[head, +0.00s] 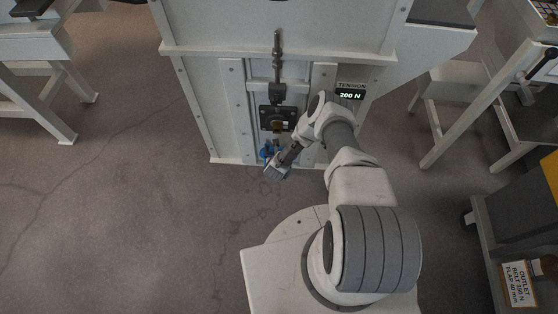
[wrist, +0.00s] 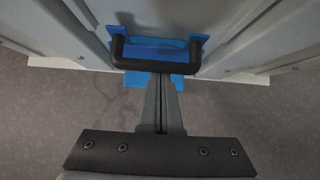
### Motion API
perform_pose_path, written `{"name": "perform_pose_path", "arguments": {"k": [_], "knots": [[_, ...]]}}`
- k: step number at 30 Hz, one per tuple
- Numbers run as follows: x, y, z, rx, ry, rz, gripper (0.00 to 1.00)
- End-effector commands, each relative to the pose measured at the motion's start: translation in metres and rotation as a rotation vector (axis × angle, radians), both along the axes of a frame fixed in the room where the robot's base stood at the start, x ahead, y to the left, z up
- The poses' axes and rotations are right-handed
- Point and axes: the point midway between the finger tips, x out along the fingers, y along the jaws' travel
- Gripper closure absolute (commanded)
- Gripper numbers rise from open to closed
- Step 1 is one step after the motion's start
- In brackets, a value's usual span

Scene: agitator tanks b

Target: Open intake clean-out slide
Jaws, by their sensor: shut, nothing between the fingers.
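The blue clean-out slide (head: 265,152) is low on the front of the white machine housing. In the wrist view the blue plate (wrist: 150,29) carries a black bar handle (wrist: 185,63), and a blue edge shows below the handle. My gripper (head: 277,161) is in front of the slide in the head view. In the wrist view my gripper (wrist: 161,80) has its fingers together, with the tips close to the middle of the handle. They are not around it. I cannot tell whether they touch it.
Above the slide are a dark bracket (head: 277,118) and a vertical threaded rod (head: 277,50). A TENSION display (head: 350,95) reads 200 N.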

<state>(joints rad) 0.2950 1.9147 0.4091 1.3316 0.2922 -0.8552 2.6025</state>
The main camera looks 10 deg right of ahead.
Motion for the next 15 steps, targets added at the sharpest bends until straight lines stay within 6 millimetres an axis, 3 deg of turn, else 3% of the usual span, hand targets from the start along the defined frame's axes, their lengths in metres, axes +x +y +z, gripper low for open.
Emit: {"name": "perform_pose_path", "arguments": {"k": [10,15], "knots": [[0.0,0.0,0.001,0.0,0.0,0.0,1.0],[0.0,0.0,0.014,0.002,0.001,-0.002,1.0]]}}
